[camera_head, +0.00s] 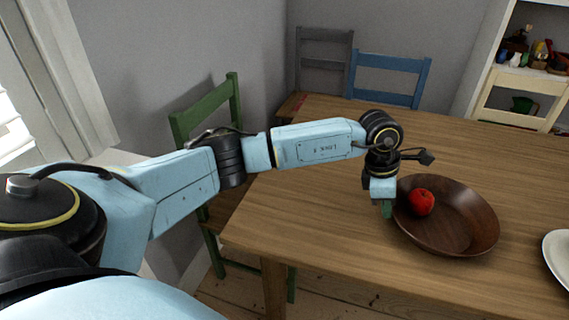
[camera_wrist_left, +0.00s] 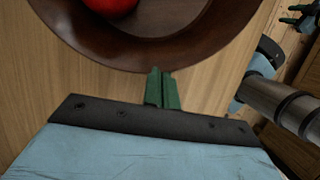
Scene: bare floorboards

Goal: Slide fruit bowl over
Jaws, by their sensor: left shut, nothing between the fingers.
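A dark brown wooden fruit bowl (camera_head: 462,222) stands upright on the wooden table, with a red apple (camera_head: 421,202) inside it near its left side. My left gripper (camera_head: 386,209) is shut and empty at the left side of the bowl, pointing down outside the rim. In the left wrist view the green fingertips (camera_wrist_left: 161,88) are together, close to the outer rim of the bowl (camera_wrist_left: 185,55). I cannot tell whether they touch it. The apple (camera_wrist_left: 112,5) shows at the top edge there.
The wooden table (camera_head: 325,220) has a white plate (camera_head: 559,258) to the right of the bowl, cut off by the picture edge. Green (camera_head: 208,115), blue (camera_head: 387,78) and grey chairs stand around it. A shelf with small items (camera_head: 530,75) is at the back right. The table behind the bowl is clear.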

